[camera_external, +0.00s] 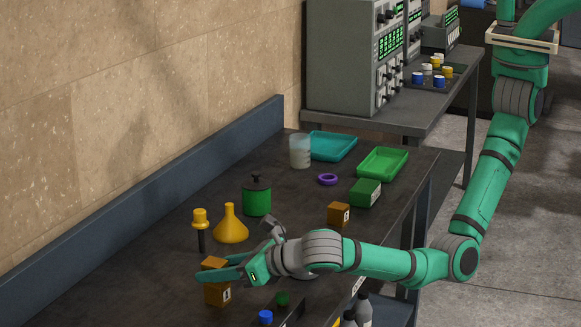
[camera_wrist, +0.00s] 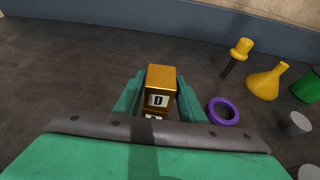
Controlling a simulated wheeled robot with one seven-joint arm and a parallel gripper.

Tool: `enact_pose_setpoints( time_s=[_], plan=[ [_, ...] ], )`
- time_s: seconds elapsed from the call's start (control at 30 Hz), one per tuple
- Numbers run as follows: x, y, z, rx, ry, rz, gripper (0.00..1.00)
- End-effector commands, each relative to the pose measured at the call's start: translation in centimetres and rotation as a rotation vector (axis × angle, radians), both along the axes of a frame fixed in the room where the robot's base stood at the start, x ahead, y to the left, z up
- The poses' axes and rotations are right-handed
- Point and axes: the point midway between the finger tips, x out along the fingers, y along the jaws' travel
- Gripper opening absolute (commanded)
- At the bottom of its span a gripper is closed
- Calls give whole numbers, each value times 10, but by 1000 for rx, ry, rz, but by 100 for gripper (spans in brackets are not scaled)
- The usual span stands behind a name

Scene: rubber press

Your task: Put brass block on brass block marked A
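My gripper (camera_external: 222,272) is at the front left of the dark table, with its fingers on either side of a brass block (camera_external: 213,263). In the wrist view this block (camera_wrist: 161,77) shows a label D, and the fingers look close against its sides. Directly below it is another brass block (camera_external: 217,294) with a white label, whose letter I cannot read surely. The upper block looks upright and lined up over the lower one. The fingers partly hide where the two meet. A third brass block (camera_external: 338,213) with a label stands farther back, apart from my gripper.
A yellow funnel-shaped flask (camera_external: 231,225), a yellow-topped tool (camera_external: 200,228) and a green jar (camera_external: 257,196) stand behind my gripper. A purple ring (camera_wrist: 223,110) lies right of it in the wrist view. Blue (camera_external: 265,316) and green (camera_external: 283,298) pieces are close in front.

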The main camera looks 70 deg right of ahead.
Motion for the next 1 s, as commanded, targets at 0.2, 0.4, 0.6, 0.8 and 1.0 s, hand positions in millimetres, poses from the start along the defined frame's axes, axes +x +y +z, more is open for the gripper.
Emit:
enact_pose_setpoints(
  time_s=[0.2, 0.4, 0.6, 0.8, 1.0],
  plan=[
    [0, 0, 0, 0, 0, 0, 50],
    [-2, 0, 3, 0, 0, 0, 50],
    [-26, 1, 13, 1, -2, 3, 50],
    [-63, 0, 28, 1, -2, 1, 50],
    [-94, 0, 42, 2, -2, 1, 50]
  ],
)
